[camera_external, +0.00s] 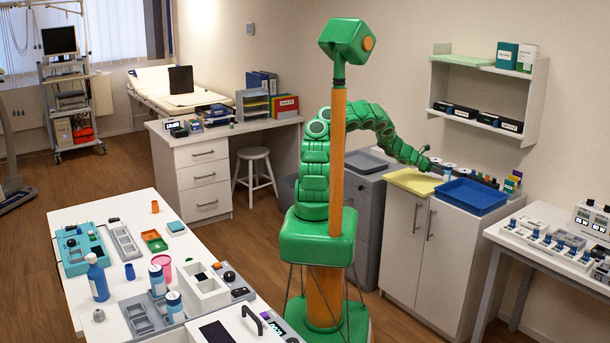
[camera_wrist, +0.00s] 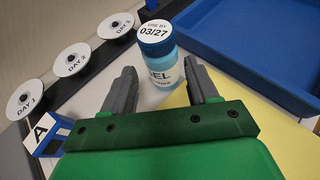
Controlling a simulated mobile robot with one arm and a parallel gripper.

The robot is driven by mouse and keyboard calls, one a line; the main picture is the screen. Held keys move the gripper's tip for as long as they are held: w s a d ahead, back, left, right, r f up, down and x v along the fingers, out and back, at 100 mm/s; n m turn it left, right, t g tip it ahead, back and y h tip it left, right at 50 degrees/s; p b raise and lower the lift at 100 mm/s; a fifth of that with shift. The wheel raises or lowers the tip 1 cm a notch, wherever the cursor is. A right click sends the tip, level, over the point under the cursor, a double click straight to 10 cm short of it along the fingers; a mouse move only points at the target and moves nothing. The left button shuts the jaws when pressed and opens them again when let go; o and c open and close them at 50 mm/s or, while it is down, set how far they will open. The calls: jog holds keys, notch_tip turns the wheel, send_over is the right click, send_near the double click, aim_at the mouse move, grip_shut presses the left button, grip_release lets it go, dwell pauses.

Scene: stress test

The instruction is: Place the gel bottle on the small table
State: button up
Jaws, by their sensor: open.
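The gel bottle (camera_wrist: 162,66) stands upright on the white cabinet top, light blue with a blue-edged white lid reading "USE BY 03/27". It also shows small in the external view (camera_external: 447,173). My gripper (camera_wrist: 160,78) is open, its two grey fingers reaching toward the bottle, one on each side; contact is not visible. In the external view my gripper (camera_external: 435,165) is over the cabinet, close to the bottle. Which furniture is the small table is not clear; a white table (camera_external: 535,215) with equipment stands at the right.
A blue tray (camera_external: 472,196) lies right of the bottle, and a yellow sheet (camera_external: 413,180) lies in front. Discs marked DAY 1, DAY 2 and DAY 3 (camera_wrist: 71,60) line the left. A wall shelf (camera_external: 485,105) hangs above. A cluttered white table (camera_external: 75,213) stands at left.

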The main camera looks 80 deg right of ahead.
aim_at(450, 175)
jog(key=shift+x, duration=1.25)
jog(key=shift+a+x, duration=0.2)
jog(key=shift+x, duration=2.3)
jog(key=shift+d+f, duration=0.1)
jog(key=shift+f, duration=0.05)
jog(key=c, duration=0.9)
